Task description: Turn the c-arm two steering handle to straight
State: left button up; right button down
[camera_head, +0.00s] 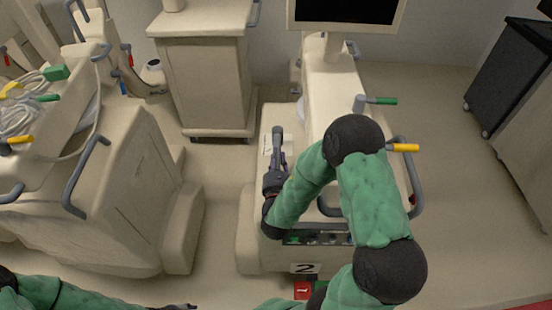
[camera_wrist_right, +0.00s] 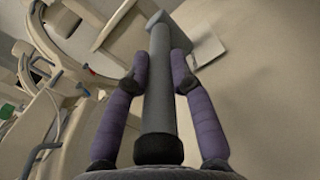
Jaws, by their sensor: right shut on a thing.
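The c-arm two (camera_head: 262,245) is the cream machine with the "2" label at its front, in the middle of the head view. Its grey steering handle (camera_head: 277,138) stands at the left of its top, partly hidden by my gripper. My right gripper (camera_head: 278,160) is shut on this handle. In the right wrist view the grey handle bar (camera_wrist_right: 160,85) runs between the two purple fingers (camera_wrist_right: 160,78), which lie along both sides of it. My left arm shows at the lower left, and only the dark tip of my left gripper (camera_head: 178,306) shows at the bottom edge.
Another cream machine (camera_head: 120,215) with cables and grey rails stands at the left. A cream cabinet (camera_head: 205,85) stands behind. Yellow (camera_head: 403,148) and green (camera_head: 385,101) levers stick out near my right arm. A black-topped cart (camera_head: 510,80) stands at the right, with free floor before it.

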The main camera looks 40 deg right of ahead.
jog(key=shift+d+r, duration=0.25)
jog(key=c, duration=1.1)
grip_release()
jog(key=shift+s, duration=0.1)
jog(key=shift+o, duration=0.2)
jog(key=shift+a+f, duration=0.1)
jog(key=shift+s+a, duration=0.15)
jog(key=v, duration=1.1)
jog(key=shift+s, duration=0.2)
jog(key=shift+a, duration=0.1)
